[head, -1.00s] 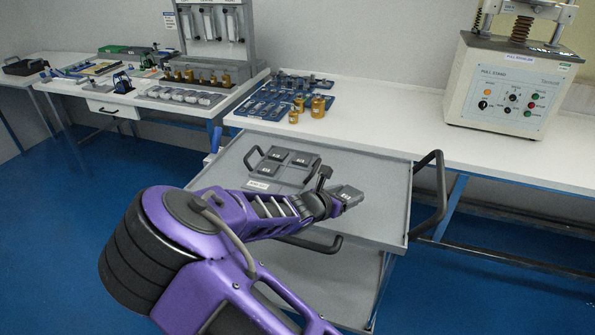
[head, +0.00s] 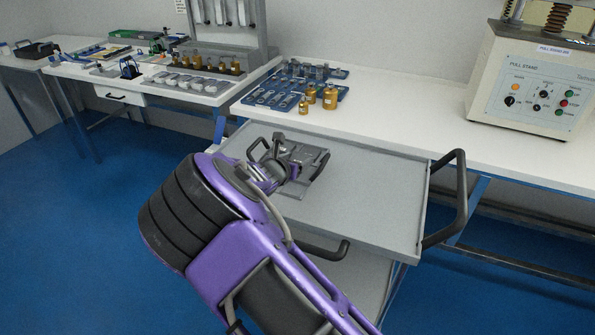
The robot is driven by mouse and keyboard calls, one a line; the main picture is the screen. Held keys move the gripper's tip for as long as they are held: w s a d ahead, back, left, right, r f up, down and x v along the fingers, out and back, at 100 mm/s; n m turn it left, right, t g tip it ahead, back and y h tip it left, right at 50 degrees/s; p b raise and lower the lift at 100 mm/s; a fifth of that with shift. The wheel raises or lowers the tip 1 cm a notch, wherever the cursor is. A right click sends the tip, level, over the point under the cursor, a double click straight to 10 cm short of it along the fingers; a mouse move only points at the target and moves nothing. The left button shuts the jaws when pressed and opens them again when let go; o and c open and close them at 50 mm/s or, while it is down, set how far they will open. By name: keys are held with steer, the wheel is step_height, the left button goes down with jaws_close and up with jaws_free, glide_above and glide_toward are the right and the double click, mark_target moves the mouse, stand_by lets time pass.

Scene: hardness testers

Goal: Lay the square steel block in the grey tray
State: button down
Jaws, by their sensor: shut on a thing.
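The grey tray (head: 311,186) sits on the left part of the cart's top and has dark looped handles. My gripper (head: 292,160) is over this tray, and my arm covers its near left part. The gripper is shut on the square steel block (head: 309,155), a flat grey piece that shows just beyond the fingers, above the tray. I cannot tell whether the block touches the tray or the other blocks in it. Those other blocks are mostly hidden behind the gripper and the held block.
The cart top (head: 370,195) is clear right of the tray, with a black push handle (head: 450,200) at its right end. Behind it, a white bench holds brass weights (head: 330,97), a blue rack (head: 290,90) and the pull stand (head: 535,85).

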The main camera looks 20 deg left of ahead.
steer(key=shift+f+b, duration=0.3)
steer(key=shift+f, duration=1.35)
steer(key=shift+f, duration=0.15)
steer(key=shift+c, duration=1.4)
jaws_free()
steer(key=shift+r, duration=0.2)
steer(key=p+v, duration=0.1)
steer(key=v, duration=1.1)
